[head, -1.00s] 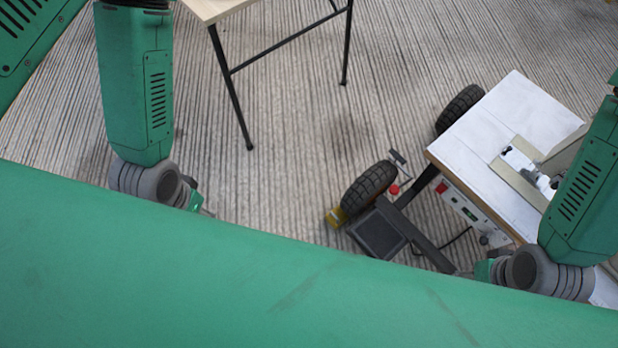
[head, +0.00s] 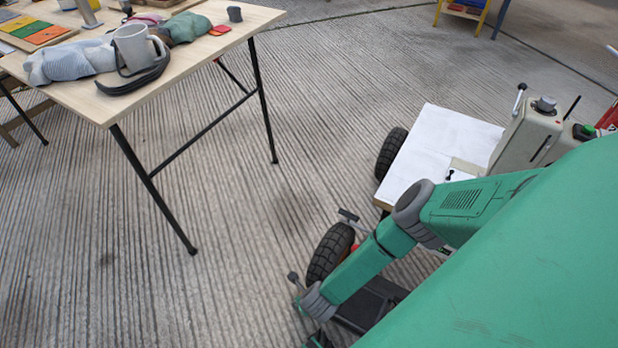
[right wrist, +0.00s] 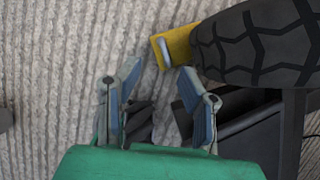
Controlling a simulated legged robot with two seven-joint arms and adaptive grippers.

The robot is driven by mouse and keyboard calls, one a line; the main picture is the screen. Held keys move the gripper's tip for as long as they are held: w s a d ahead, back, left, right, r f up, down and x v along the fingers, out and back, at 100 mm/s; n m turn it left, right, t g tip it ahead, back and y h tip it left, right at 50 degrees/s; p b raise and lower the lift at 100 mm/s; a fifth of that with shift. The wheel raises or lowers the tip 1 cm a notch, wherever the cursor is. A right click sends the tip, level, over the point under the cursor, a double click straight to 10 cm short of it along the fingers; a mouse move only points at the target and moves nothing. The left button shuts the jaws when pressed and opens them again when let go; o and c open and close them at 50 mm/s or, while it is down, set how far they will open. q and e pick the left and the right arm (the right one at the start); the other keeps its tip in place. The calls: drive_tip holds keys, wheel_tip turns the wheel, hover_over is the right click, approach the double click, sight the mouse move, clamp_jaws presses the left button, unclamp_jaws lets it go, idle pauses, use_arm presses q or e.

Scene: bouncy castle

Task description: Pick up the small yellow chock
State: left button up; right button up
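The small yellow chock (right wrist: 177,46) lies on the ribbed floor against the black tyre (right wrist: 258,42) in the right wrist view. My right gripper (right wrist: 160,76) is open, with its two blue-grey fingers spread apart and nothing between them. The chock is just beyond the fingertips, slightly to the right of centre, and apart from them. In the head view my right arm reaches down beside the cart's near wheel (head: 329,254). I cannot make out the chock there, and the gripper itself is mostly cut off or hidden. My left gripper is not in view.
The cart's white top (head: 440,140) and far wheel (head: 391,152) are close behind my right arm. A dark frame part (right wrist: 250,125) lies right of the gripper. A wooden table (head: 200,45) with a grey mug (head: 134,48) stands left. The floor between is clear.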

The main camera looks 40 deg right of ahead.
drive_tip(key=shift+m+h, duration=0.3)
drive_tip(key=b+x, duration=0.1)
drive_tip(key=x, duration=0.1)
drive_tip(key=b+x, duration=0.1)
drive_tip(key=x, duration=0.1)
drive_tip(key=b+x, duration=0.2)
drive_tip(key=shift+s+a+f, duration=0.15)
drive_tip(key=shift+a+f, duration=0.1)
drive_tip(key=shift+d+f, duration=0.4)
drive_tip(key=shift+f, duration=0.1)
drive_tip(key=b+x, duration=0.2)
drive_tip(key=a+b+x, duration=0.1)
drive_tip(key=x, duration=0.1)
drive_tip(key=shift+w+d+b, duration=0.1)
drive_tip(key=shift+w+b, duration=0.15)
drive_tip(key=shift+b, duration=0.15)
drive_tip(key=shift+w+f, duration=0.15)
drive_tip(key=shift+f, duration=0.05)
drive_tip(key=shift+d, duration=0.25)
clamp_jaws()
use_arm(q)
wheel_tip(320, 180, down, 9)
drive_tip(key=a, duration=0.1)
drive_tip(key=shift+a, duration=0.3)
use_arm(e)
drive_tip(key=shift+a, duration=0.3)
